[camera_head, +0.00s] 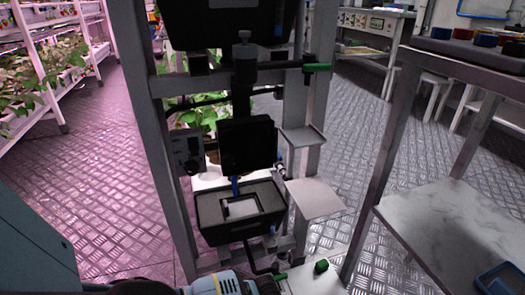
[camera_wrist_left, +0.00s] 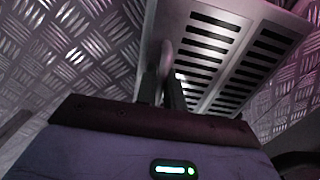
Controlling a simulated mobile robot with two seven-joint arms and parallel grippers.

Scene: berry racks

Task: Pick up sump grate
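The sump grate (camera_wrist_left: 248,62) shows in the left wrist view as a pale grey plate with rows of dark slots. It lies at the upper right, just beyond my left gripper (camera_wrist_left: 163,82). The dark fingers of my left gripper are close together at the grate's left part. A rounded light grey piece stands at the fingertips; I cannot tell if it is gripped. In the head view part of a pale blue and white arm of mine shows at the bottom edge, its fingers not clear. The grate is not clear there. My right gripper is not in view.
A metal rack (camera_head: 165,130) stands ahead with a black open tray (camera_head: 212,232) and small white shelves (camera_head: 315,197). A steel table (camera_head: 455,225) with a blue tray (camera_head: 500,279) is at the right. Patterned metal floor (camera_head: 90,165) is free at the left.

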